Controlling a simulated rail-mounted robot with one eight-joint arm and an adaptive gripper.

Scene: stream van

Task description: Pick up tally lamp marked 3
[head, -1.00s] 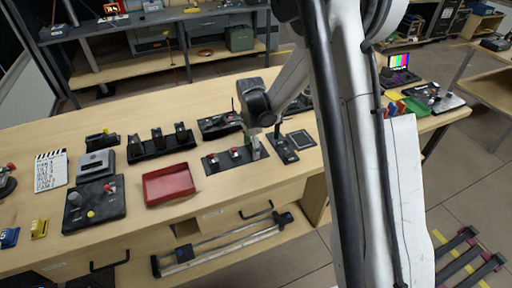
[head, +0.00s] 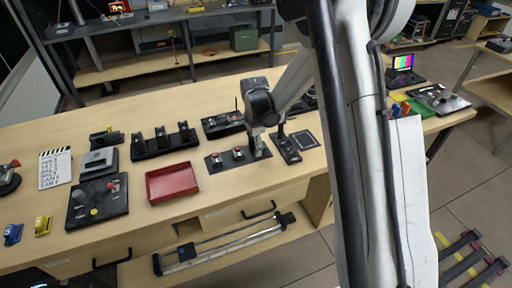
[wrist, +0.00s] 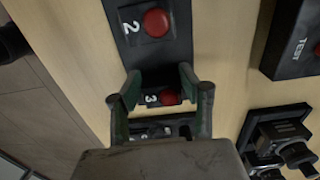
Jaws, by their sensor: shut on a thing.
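The tally lamp marked 3 (wrist: 168,97) has a red dome and a white 3 on a black body. It sits between the fingers of my gripper (wrist: 162,98) in the wrist view, and the gripper is shut on it. In the head view my gripper (head: 258,153) is low over the right end of the dark strip (head: 216,168), and it hides lamp 3 there. The lamp marked 2 (wrist: 156,22) stands just beyond the fingers, apart from them; it shows in the head view (head: 238,153). I cannot tell whether lamp 3 is clear of the strip.
A red tray (head: 172,184) lies left of the strip. A black panel (head: 291,148) is close on the right. A black rack (head: 163,142) and a black device (head: 222,124) stand behind. A box marked TEST (wrist: 300,42) is near in the wrist view. Bare wood shows in front of the strip.

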